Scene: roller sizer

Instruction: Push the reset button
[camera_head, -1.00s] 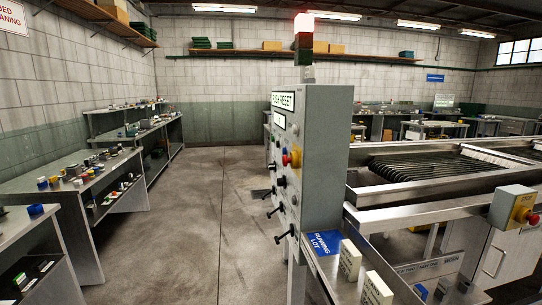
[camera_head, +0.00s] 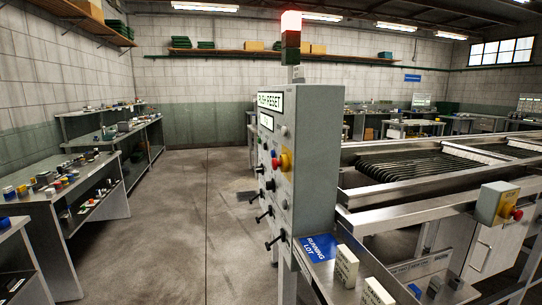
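A grey control box (camera_head: 315,150) stands upright at the centre, its control face turned to the left and seen at a slant. A display (camera_head: 270,101) at the top of that face reads "PUSH RESET". Below it are a red mushroom button on a yellow base (camera_head: 285,160), a small blue button (camera_head: 273,153), and several black knobs and levers (camera_head: 268,210). I cannot tell which control is the reset button; no label for it is legible. Neither of my grippers is in view.
A red-lit signal tower (camera_head: 291,35) tops the box. A steel roller machine (camera_head: 430,170) fills the right, with another red stop button (camera_head: 516,214). Cluttered benches (camera_head: 110,205) line the left. A blue "RUNNING LOT" card (camera_head: 320,247) lies in front. The floor (camera_head: 185,220) left of the box is clear.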

